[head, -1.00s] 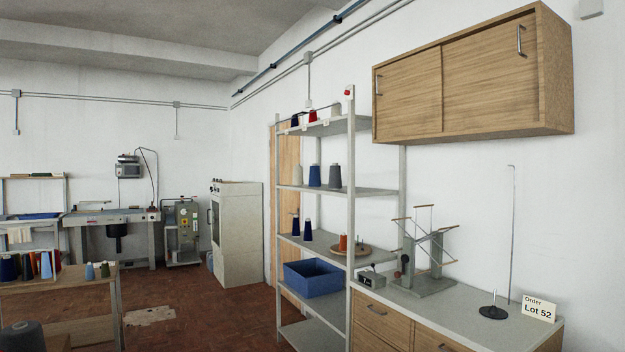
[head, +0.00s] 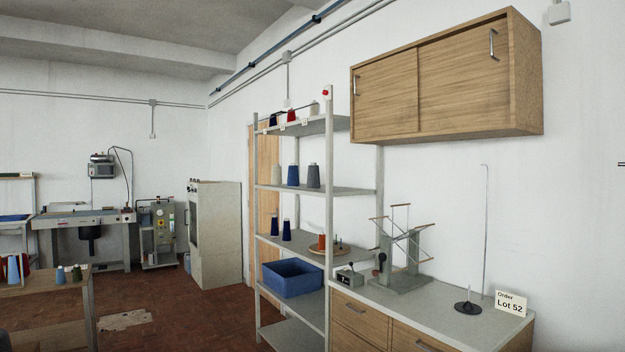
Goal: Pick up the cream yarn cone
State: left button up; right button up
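A cream yarn cone (head: 276,174) stands upright at the left of the second shelf from the top of the grey shelf rack (head: 329,225). A blue cone (head: 293,176) and a grey cone (head: 313,176) stand to its right in the same row. Another cream or white cone (head: 315,109) is on the top shelf, to the right of a red cone (head: 291,115) and a dark blue cone (head: 273,118). Neither of my grippers shows in the head view.
Lower shelves hold two dark blue cones (head: 286,230), an orange cone (head: 322,242) and a blue bin (head: 292,278). A counter (head: 432,312) with a yarn winder (head: 401,255) adjoins the rack at right. A wooden table (head: 60,292) stands at lower left; brick-red floor (head: 180,318) lies between.

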aim_at(276, 177)
jog(key=z, duration=1.65)
jog(key=u, duration=1.75)
jog(key=i+j+u, duration=0.3)
jog(key=i, duration=0.7)
jog(key=i+u, duration=0.3)
jog(key=i, duration=0.7)
